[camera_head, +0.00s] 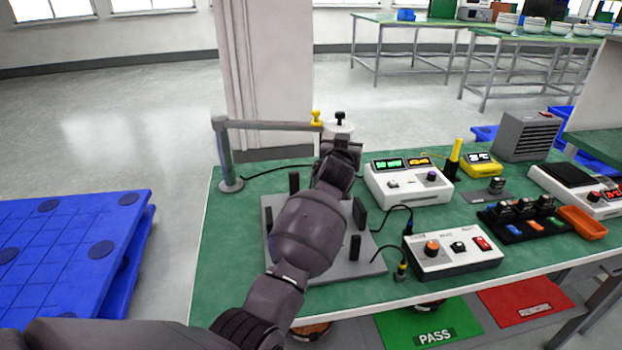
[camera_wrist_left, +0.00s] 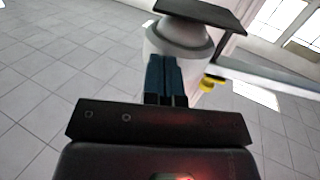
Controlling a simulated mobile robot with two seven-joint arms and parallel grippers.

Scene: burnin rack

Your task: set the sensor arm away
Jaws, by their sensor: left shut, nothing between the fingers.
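The sensor arm (camera_head: 270,125) is a grey bar reaching right from an upright post on a round base at the bench's back left. At its free end are a yellow knob (camera_head: 316,118) and a white head (camera_head: 338,127) with a black top. My left gripper (camera_head: 341,150) is just in front of and below the head, over the grey fixture plate. In the left wrist view its fingers (camera_wrist_left: 166,80) are together and empty, overlapping the white head (camera_wrist_left: 178,45); I cannot tell whether they touch it. The yellow knob (camera_wrist_left: 210,82) is beside it. My right gripper is not seen.
The grey plate (camera_head: 340,270) with black posts is partly hidden by my left arm. A white display unit (camera_head: 408,182), a white control box (camera_head: 453,252) and a yellow meter (camera_head: 481,166) stand to the right. The bench's left back corner is mostly clear; a cable crosses it.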

